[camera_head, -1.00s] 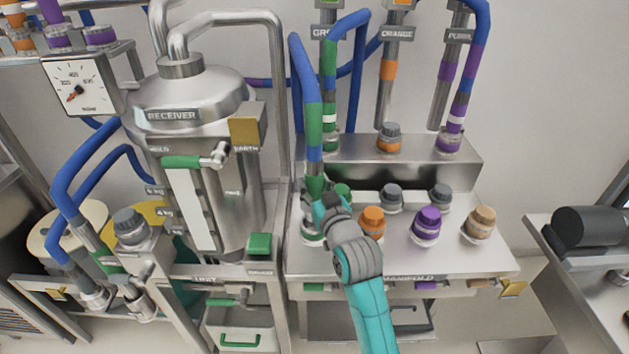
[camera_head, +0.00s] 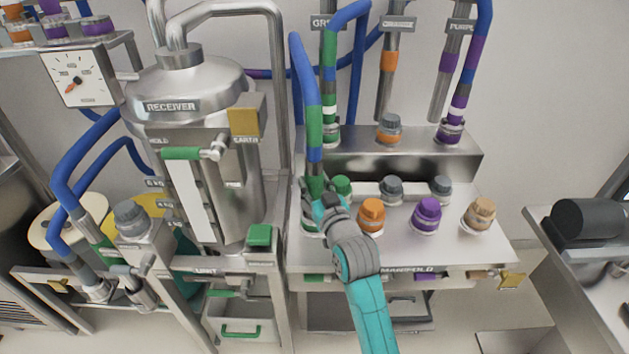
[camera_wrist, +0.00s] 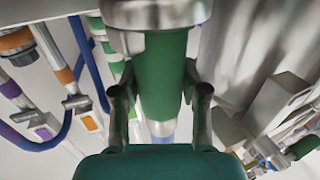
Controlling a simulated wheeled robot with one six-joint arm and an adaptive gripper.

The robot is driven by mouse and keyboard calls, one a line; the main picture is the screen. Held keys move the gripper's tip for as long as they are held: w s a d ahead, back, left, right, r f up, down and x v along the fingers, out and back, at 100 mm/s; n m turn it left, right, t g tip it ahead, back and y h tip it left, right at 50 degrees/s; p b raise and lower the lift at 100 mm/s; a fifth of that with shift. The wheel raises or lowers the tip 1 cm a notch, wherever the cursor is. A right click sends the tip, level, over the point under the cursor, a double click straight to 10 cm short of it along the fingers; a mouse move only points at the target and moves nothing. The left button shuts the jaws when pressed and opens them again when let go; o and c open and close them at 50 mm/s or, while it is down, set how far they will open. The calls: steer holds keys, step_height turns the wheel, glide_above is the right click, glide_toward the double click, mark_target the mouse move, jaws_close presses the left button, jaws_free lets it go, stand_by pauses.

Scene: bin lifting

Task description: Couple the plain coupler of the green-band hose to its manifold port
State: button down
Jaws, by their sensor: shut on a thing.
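The green-band hose (camera_head: 314,130) is blue with green bands and comes down to the left end of the manifold (camera_head: 460,250). My gripper (camera_head: 317,197) is shut on its green lower part, the coupler, which stands roughly upright over the left front port position. In the wrist view, the green coupler body (camera_wrist: 165,80) sits between my two fingers (camera_wrist: 160,98), with a wide metal collar (camera_wrist: 150,15) at its end near the pale manifold surface. The port under it is mostly hidden, so I cannot tell whether the coupler is seated.
Orange (camera_head: 371,215), purple (camera_head: 427,212) and tan (camera_head: 479,214) capped ports stand in the front row to the right. A green cap (camera_head: 342,187) and grey caps (camera_head: 391,188) stand behind. The steel receiver (camera_head: 190,90) is close on the left. Other hoses hang behind.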

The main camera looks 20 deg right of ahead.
mark_target(315, 195)
steer(key=shift+f, duration=0.5)
steer(key=shift+f, duration=1.15)
stand_by(1.1)
steer(key=c, duration=0.5)
jaws_free()
steer(key=s, duration=1.2)
steer(key=shift+d, duration=0.2)
steer(key=shift+f, duration=0.1)
